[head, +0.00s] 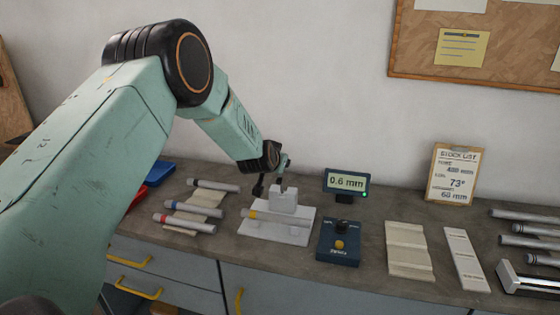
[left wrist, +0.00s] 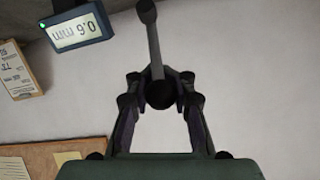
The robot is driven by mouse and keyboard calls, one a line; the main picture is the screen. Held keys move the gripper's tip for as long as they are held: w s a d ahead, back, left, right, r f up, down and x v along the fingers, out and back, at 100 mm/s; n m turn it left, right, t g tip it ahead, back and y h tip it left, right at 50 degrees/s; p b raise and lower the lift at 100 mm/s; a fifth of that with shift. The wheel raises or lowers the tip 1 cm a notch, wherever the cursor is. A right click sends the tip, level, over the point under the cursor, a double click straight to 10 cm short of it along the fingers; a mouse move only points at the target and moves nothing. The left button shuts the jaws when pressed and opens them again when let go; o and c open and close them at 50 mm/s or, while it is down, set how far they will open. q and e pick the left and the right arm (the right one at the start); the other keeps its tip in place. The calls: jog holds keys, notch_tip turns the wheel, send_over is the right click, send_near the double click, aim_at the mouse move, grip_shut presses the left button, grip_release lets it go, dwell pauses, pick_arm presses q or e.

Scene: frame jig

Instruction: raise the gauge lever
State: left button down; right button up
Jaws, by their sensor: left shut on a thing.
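The gauge (head: 283,199) is a pale grey block on a flat base on the bench, and a grey tube with a yellow band (head: 275,217) lies across its base. The gauge lever (left wrist: 154,45), a dark rod with a round knob, shows in the left wrist view. My left gripper (left wrist: 160,88) is shut on the lever's knob end, one finger on each side. In the head view this gripper (head: 272,178) is just above and behind the gauge block; its fingers and the lever are small and hard to tell apart there.
A display (head: 346,184) reads 0.6 mm, and a dark blue control box (head: 339,243) stands in front of it. Tubes with coloured bands (head: 190,206) lie on a rest at left. Two pale racks (head: 408,250) and more tubes (head: 525,229) are at right.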

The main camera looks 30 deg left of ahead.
pick_arm(q)
jog(key=shift+f, duration=0.15)
dwell(0.3)
jog(key=c, duration=1.7)
grip_release()
jog(key=o, duration=0.6)
jog(key=shift+w+a+f, duration=0.1)
jog(key=shift+a, duration=0.1)
jog(key=shift+d, duration=0.15)
jog(key=shift+s+r, duration=0.2)
jog(key=shift+r, duration=0.05)
jog(key=v, duration=1.2)
jog(key=shift+c, duration=0.3)
